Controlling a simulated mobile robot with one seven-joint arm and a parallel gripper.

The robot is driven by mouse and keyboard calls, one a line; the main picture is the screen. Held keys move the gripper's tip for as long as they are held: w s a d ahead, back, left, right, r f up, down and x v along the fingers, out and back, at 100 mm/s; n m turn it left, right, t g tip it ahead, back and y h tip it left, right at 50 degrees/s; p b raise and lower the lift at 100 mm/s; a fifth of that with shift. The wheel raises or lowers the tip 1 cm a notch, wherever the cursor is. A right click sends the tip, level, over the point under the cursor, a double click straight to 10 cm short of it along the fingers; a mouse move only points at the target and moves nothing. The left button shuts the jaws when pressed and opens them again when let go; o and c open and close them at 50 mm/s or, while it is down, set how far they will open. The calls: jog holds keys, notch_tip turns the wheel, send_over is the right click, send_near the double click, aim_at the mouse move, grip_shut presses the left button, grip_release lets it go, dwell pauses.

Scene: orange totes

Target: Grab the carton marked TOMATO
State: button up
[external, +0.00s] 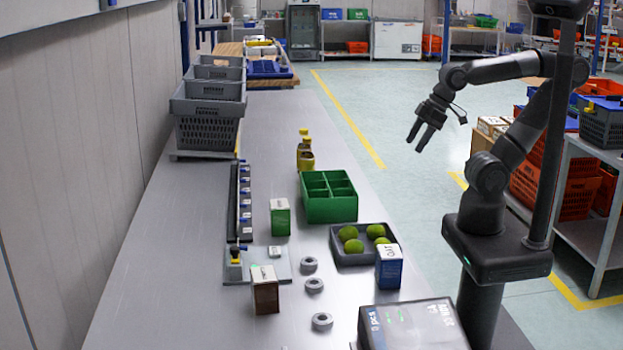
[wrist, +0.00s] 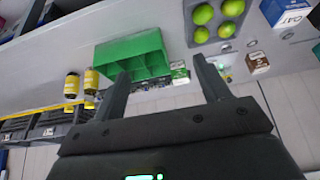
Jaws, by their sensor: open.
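Three cartons stand on the grey bench. A green-and-white carton (external: 280,217) is left of the green divided box, a brown carton (external: 265,295) with a white top is nearer the front, and a blue carton (external: 389,270) reads OAT. I cannot read TOMATO on any of them. The wrist view shows the green carton (wrist: 179,73), the brown carton (wrist: 258,65) and the blue carton (wrist: 286,12). My gripper (external: 415,143) is open and empty, in the air right of the bench, apart from all cartons. It also shows in the wrist view (wrist: 161,70).
The green divided box (external: 331,208) and a dark tray (external: 344,260) of green fruits stand mid-bench. Yellow bottles (external: 305,152) stand behind. Several grey rings (external: 314,286) lie between the brown and blue cartons. A box (external: 410,325) is at the front. Grey crates (external: 208,115) stand back left.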

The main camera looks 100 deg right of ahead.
jog(key=o, duration=0.4)
jog(key=w+a+r, duration=0.2)
jog(key=w+r, duration=0.1)
jog(key=w, duration=0.4)
jog(key=w+a+r, duration=0.2)
jog(key=w+a, duration=0.1)
jog(key=w, duration=0.3)
jog(key=n+g, duration=0.1)
send_over(268, 274)
jog(key=s, duration=0.3)
notch_tip(268, 274, down, 15)
jog(key=x, duration=0.5)
jog(key=shift+w+d, duration=0.25)
jog(key=shift+y, duration=0.3)
jog(key=shift+s+x, duration=0.2)
jog(key=shift+x, duration=2.3)
